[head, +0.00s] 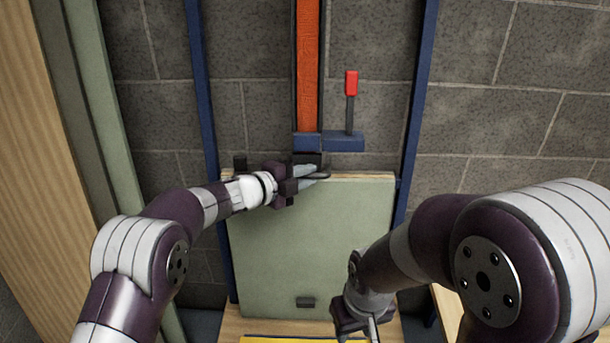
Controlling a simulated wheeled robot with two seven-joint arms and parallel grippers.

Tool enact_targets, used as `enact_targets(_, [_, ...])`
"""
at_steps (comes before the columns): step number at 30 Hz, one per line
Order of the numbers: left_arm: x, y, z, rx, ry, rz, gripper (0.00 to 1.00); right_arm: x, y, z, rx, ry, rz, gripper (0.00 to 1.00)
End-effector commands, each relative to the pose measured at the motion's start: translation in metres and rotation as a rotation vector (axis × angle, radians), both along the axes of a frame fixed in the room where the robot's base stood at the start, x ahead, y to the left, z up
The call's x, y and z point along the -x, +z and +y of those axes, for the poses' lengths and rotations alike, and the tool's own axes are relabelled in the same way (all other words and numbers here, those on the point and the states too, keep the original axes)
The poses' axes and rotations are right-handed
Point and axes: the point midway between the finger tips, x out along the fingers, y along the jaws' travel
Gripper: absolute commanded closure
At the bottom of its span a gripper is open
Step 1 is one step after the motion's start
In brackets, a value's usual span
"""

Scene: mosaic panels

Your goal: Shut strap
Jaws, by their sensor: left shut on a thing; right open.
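An orange strap (308,65) hangs straight down against the wall and ends in a blue block (307,142). A blue bracket with a lever (350,112) that has a red grip joins it on the right; the lever stands upright. My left gripper (312,171) is just below the blue block, at the top edge of a pale green panel (300,240). It is shut on a small dark hook-like piece (323,175), partly hidden by the fingers. My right gripper (368,325) is open and low in front of the panel, partly cut off by the picture's bottom edge.
Blue uprights (203,100) stand on both sides of the panel, before a grey block wall (500,110). More boards (90,110) lean at the left. A yellow strip (290,340) lies at the bottom. The space right of the lever is clear.

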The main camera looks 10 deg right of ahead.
Motion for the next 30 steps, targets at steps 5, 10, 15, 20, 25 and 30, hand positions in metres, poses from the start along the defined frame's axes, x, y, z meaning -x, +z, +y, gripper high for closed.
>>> enact_targets(5, [-0.002, 0.009, 0.000, 0.009, 0.002, -0.013, 0.72, 0.000, 0.001, 0.000, 0.000, 0.000, 0.000, 0.57])
enact_targets(10, [-0.001, 0.007, 0.000, 0.007, 0.001, -0.011, 0.61, 0.000, 0.001, 0.000, 0.000, 0.000, 0.000, 0.57])
enact_targets(15, [-0.001, 0.005, 0.001, 0.004, 0.001, -0.008, 0.61, 0.000, 0.000, 0.000, 0.000, 0.000, 0.000, 0.57])
enact_targets(20, [0.007, 0.009, 0.017, 0.005, 0.002, -0.009, 0.61, 0.000, -0.002, 0.000, 0.000, 0.000, 0.000, 0.57])
enact_targets(25, [0.024, 0.017, 0.049, 0.005, 0.004, -0.010, 0.61, 0.000, -0.005, 0.000, 0.000, 0.000, 0.000, 0.57])
enact_targets(30, [0.042, 0.027, 0.084, 0.006, 0.004, -0.010, 0.61, 0.000, -0.007, 0.000, 0.000, 0.000, 0.000, 0.57])
